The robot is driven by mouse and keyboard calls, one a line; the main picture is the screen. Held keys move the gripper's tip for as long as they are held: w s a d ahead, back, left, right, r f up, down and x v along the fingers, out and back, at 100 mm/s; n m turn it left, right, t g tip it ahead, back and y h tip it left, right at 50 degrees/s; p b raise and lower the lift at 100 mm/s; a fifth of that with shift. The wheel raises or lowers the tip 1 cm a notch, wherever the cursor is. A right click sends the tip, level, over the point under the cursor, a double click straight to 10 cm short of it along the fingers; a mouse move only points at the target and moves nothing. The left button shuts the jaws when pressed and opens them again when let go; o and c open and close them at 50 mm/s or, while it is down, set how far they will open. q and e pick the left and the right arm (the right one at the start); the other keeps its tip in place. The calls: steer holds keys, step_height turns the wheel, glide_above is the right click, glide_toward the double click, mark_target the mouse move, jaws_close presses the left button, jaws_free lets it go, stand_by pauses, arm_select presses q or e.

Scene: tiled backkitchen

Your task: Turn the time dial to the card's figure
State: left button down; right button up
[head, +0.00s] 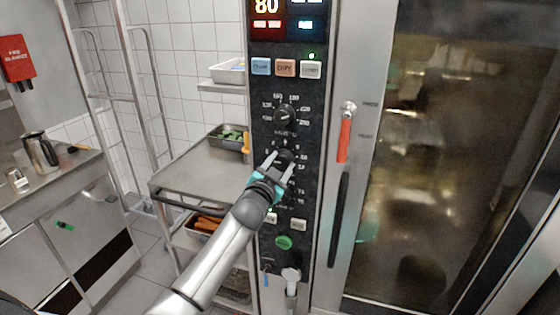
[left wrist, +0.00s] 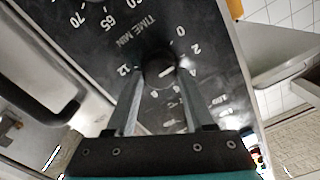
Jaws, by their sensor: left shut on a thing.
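The time dial (head: 285,157) is a black round knob on the dark control panel (head: 268,185) of the oven. My left gripper (head: 277,163) is shut on it, one finger on each side. In the left wrist view the time dial (left wrist: 159,70) sits between the fingertips (left wrist: 160,76), below the words TIME MIN. Figures 0, 2, 4 and 12 show around it; a short pale mark is on its face, but I cannot tell exactly which figure it points to. I cannot make out a card with a figure. My right gripper is not in view.
Another dial (head: 286,115) sits above, under three buttons and a display reading 80. A green button (head: 283,242) is lower down. A steel trolley (head: 200,172) with trays stands left of the panel.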

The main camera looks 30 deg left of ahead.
arm_select(q)
steer(key=m, duration=0.3)
steer(key=shift+m+p, duration=0.35)
steer(key=shift+m, duration=0.05)
steer(key=m, duration=0.4)
steer(key=shift+d+f+m, duration=0.1)
steer(key=shift+m, duration=0.2)
steer(key=m, duration=0.4)
steer(key=shift+m+p, duration=0.3)
steer(key=shift+p, duration=0.1)
steer(key=m, duration=0.4)
steer(key=shift+f+m, duration=0.15)
steer(key=shift+m, duration=0.15)
steer(key=m+p, duration=0.1)
steer(key=m, duration=0.3)
steer(key=m+p, duration=0.1)
steer(key=m, duration=0.4)
steer(key=m+p, duration=0.1)
steer(key=m, duration=0.2)
steer(key=shift+a+m, duration=0.25)
steer(key=shift+m, duration=0.05)
steer(key=shift+f+m+p, duration=0.1)
steer(key=shift+m+p, duration=0.8)
steer(key=shift+m, duration=1)
